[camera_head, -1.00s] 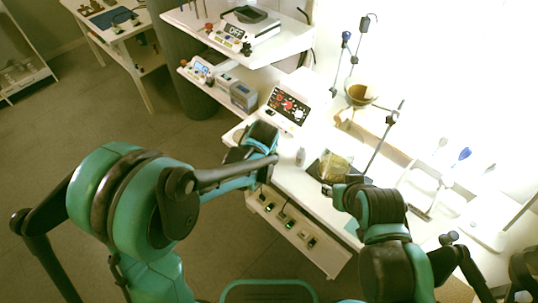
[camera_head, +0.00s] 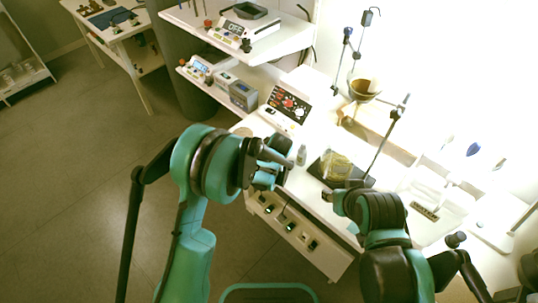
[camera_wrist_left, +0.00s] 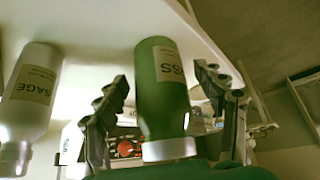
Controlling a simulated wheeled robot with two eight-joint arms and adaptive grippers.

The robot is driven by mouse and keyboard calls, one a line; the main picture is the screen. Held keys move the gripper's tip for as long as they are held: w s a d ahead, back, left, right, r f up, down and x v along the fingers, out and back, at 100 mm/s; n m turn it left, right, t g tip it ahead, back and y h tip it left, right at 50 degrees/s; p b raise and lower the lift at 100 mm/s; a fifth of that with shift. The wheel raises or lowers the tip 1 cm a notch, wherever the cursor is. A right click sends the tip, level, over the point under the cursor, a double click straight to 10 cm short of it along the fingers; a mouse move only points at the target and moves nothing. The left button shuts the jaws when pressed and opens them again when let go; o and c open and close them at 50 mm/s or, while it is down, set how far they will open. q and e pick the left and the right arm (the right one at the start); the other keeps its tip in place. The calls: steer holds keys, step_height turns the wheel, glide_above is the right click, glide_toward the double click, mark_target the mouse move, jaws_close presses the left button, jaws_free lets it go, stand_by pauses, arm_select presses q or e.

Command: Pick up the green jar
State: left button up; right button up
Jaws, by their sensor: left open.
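In the left wrist view, which looks upside down, the green jar (camera_wrist_left: 163,88) has a white cap and a pale label with partly readable letters. It stands between the two fingers of my open left gripper (camera_wrist_left: 168,115), with a visible gap to the right finger. A white jar labelled SAGE (camera_wrist_left: 32,95) is beside it on the left. In the head view my left gripper (camera_head: 284,160) is low at the table's front edge, and I cannot make out the green jar there. A small greyish bottle (camera_head: 301,155) stands just right of it. My right gripper (camera_head: 329,195) is over the table front, its fingers unclear.
The white table (camera_head: 300,181) holds a dark plate with a yellowish glass vessel (camera_head: 335,168), stands with rods and a brown bowl (camera_head: 363,89). A control box (camera_head: 286,105) is behind my left gripper. Shelves with devices (camera_head: 240,30) rise at the back.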

arm_select(q)
steer(key=c, duration=1.4)
